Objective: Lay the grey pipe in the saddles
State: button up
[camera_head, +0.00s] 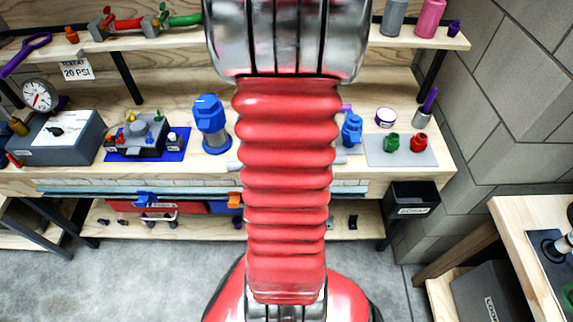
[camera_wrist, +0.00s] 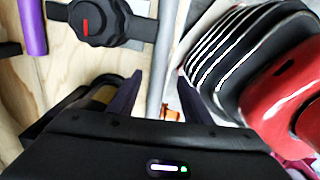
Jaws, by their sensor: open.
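The grey pipe (camera_head: 233,166) lies level near the front edge of the bench. A grey bar that looks like the same pipe (camera_wrist: 157,60) runs up the wrist view between the fingers. My gripper (camera_wrist: 159,74) is open, one finger on each side of the pipe, with gaps showing. I cannot tell how far the pipe is from the fingertips in depth. My gripper is hidden in the head view. I cannot make out the saddles in either view.
A blue filter housing (camera_head: 210,125) stands left of my arm and a smaller blue part (camera_head: 352,129) right. A grey mat (camera_head: 400,150) holds green and red fittings. A black bin (camera_head: 412,199) hangs at the bench's right end. A black fitting (camera_wrist: 97,22) lies left of the pipe.

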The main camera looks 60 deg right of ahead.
jog(key=shift+w+f, duration=0.1)
jog(key=shift+f, duration=2.5)
jog(key=shift+c, duration=0.6)
grip_shut()
